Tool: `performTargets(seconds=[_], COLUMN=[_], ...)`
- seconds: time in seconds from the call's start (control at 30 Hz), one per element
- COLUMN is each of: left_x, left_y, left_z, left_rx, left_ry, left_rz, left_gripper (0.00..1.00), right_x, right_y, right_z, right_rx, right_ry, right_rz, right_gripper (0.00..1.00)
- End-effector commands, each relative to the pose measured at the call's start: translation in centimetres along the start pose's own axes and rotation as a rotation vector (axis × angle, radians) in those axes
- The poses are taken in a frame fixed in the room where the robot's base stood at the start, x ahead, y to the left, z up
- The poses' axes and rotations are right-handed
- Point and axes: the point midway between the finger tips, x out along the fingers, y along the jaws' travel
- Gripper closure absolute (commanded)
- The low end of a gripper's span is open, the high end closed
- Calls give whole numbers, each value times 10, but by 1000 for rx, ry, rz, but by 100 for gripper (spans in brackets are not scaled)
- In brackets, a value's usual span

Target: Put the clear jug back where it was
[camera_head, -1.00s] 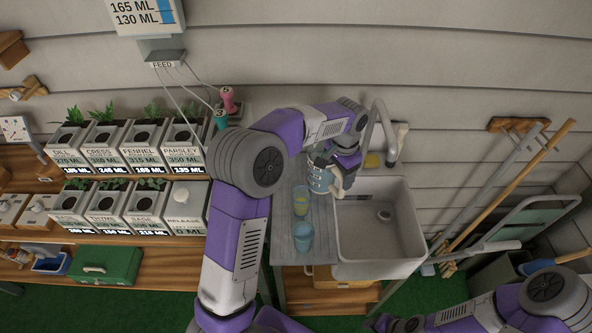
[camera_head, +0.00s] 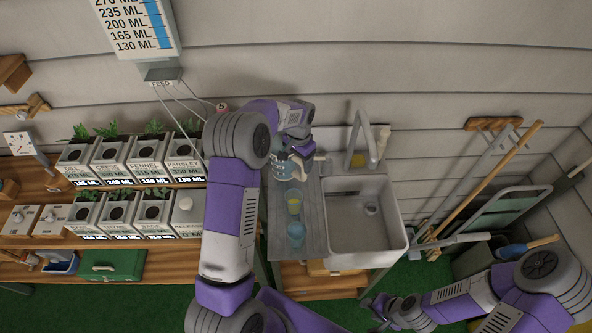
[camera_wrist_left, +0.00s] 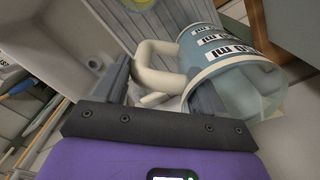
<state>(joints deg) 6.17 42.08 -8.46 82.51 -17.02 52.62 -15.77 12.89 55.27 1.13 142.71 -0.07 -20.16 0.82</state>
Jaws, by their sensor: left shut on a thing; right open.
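The clear jug (camera_head: 284,167) has a pale handle and black-and-white ML labels. It is over the far end of the grey draining board (camera_head: 312,215), left of the sink. In the left wrist view the jug (camera_wrist_left: 225,65) is tilted in the picture, and its cream handle (camera_wrist_left: 155,68) is between the fingers. My left gripper (camera_head: 300,158) is shut on the jug by that handle. Whether the jug's base touches the board cannot be told. My right gripper (camera_head: 380,308) is open and empty at the lower right, away from the jug.
Labelled planter boxes (camera_head: 150,165) fill the left shelf.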

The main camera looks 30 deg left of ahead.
Motion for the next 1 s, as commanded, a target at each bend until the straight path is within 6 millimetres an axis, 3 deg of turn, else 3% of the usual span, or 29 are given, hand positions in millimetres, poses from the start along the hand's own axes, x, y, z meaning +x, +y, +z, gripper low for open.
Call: performTargets(seconds=[0.43, 0.83, 0.87, 1.0], left_x=[48, 55, 55, 54], left_y=[-1, -1, 0, 0], left_z=[0, -1, 0, 0], left_rx=[1, 1, 1, 1], left_ry=[1, 4, 2, 2], left_rz=[-1, -2, -1, -1], left_gripper=[91, 91, 27, 5], right_x=[-3, 1, 0, 0], right_y=[-1, 0, 0, 0], right_z=[0, 0, 0, 0], right_rx=[0, 0, 0, 0], right_ry=[0, 0, 0, 0], right_rz=[0, 0, 0, 0], right_gripper=[57, 57, 57, 57])
